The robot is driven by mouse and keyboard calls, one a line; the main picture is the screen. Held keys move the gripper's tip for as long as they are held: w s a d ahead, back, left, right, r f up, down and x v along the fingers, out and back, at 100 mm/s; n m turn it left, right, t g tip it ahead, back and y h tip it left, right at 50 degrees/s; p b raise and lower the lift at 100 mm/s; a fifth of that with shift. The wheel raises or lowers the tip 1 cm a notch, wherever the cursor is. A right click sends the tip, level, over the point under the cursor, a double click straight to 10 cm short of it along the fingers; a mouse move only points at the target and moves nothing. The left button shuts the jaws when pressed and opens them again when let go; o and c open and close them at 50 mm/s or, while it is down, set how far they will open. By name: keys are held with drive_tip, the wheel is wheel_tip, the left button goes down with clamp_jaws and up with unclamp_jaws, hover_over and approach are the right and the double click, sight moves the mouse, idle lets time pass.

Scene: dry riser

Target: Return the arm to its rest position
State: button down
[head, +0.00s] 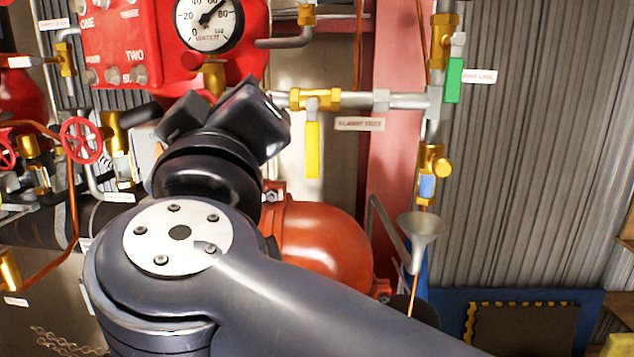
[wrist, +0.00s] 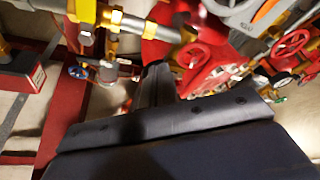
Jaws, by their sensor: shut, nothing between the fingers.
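My arm fills the lower middle of the head view, with a pale bolted disc on its elbow joint. Its dark wrist end points up and away, in front of the red panel. In the wrist view the dark body of my gripper spans the bottom, and its fingers (wrist: 156,78) reach up to the middle. They are shut with nothing between them. No held object shows. In the head view the fingertips cannot be told apart from the dark wrist parts.
A red panel (head: 118,45) with a pressure gauge (head: 208,20) stands behind the wrist. Right of it are a yellow lever (head: 312,150), a green lever (head: 454,80) and a grey funnel (head: 422,228). A red handwheel (head: 80,140) is at left. The corrugated wall (head: 545,150) side is clearer.

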drive_tip(key=a+b+v, duration=0.1)
drive_tip(key=b+v, duration=0.1)
drive_tip(key=v, duration=0.4)
drive_tip(key=shift+s+d+b, duration=0.35)
drive_tip(key=shift+s+d, duration=0.05)
drive_tip(key=shift+d, duration=0.15)
drive_tip(key=shift+f, duration=0.1)
